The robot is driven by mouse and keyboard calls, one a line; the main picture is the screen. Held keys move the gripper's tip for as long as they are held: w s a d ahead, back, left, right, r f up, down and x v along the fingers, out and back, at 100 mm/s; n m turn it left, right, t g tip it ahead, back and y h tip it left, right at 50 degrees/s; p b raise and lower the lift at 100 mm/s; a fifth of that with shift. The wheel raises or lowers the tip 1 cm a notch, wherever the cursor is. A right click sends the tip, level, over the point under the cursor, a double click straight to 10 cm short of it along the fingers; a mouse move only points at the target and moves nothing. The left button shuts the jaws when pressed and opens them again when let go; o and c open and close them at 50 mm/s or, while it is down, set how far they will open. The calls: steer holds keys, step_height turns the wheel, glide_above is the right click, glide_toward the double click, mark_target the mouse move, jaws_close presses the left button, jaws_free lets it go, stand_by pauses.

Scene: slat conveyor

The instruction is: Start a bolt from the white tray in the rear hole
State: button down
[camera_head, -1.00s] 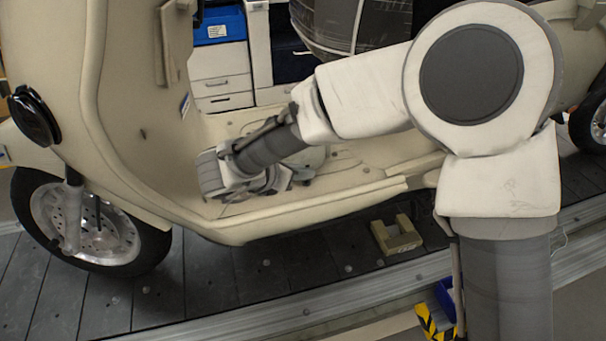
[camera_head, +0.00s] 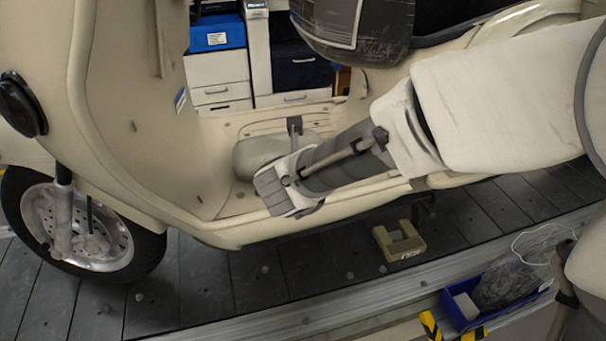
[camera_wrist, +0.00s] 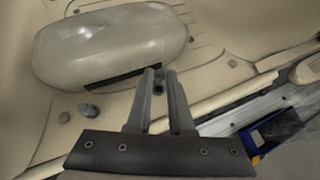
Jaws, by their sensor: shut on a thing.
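My gripper (camera_wrist: 158,76) is shut on a small dark piece (camera_wrist: 158,89) between its fingertips, which looks like a bolt. In the wrist view the fingers point at the lower edge of a rounded grey-beige cover (camera_wrist: 110,42) lying on the scooter's floorboard; I cannot tell whether they touch it. In the head view my gripper hangs over the near side of the floorboard, in front of the cover (camera_head: 258,152), and its fingertips are hidden. The rear hole cannot be made out. A white container (camera_head: 466,305) sits in the blue bin; I cannot tell whether it is the tray.
The cream scooter's leg shield (camera_head: 130,110) rises at left. The black seat (camera_head: 355,30) hangs over the back. A beige notched block (camera_head: 399,241) lies on the dark slats. The blue bin (camera_head: 462,322) stands at the lower right.

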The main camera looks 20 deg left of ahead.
steer(key=n+y+b, duration=0.1)
steer(key=n+g+y+b, duration=0.1)
steer(key=n, duration=0.1)
steer(key=shift+w+d+f+y, duration=0.1)
steer(key=shift+w+d+y, duration=0.05)
steer(key=shift+d+y, duration=0.2)
steer(key=shift+n+g+y, duration=0.3)
steer(key=shift+n+y, duration=0.05)
steer(key=shift+n, duration=0.15)
steer(key=shift+d+n+g+y+p, duration=0.2)
steer(key=shift+n+g+y+p, duration=0.3)
steer(key=shift+n+y, duration=0.3)
steer(key=p, duration=0.2)
steer(key=n+g+p, duration=0.1)
steer(key=shift+d+r+n+y+p, duration=0.1)
steer(key=shift+r+n+y+p, duration=0.2)
steer(key=shift+r+p, duration=0.05)
steer(key=shift+f+n+g+y+p, duration=0.25)
steer(key=shift+n+g+p, duration=0.2)
steer(key=shift+p, duration=0.3)
steer(key=shift+n, duration=0.25)
steer(key=shift+d+p, duration=0.15)
steer(key=shift+p, duration=0.35)
steer(key=shift+f, duration=0.6)
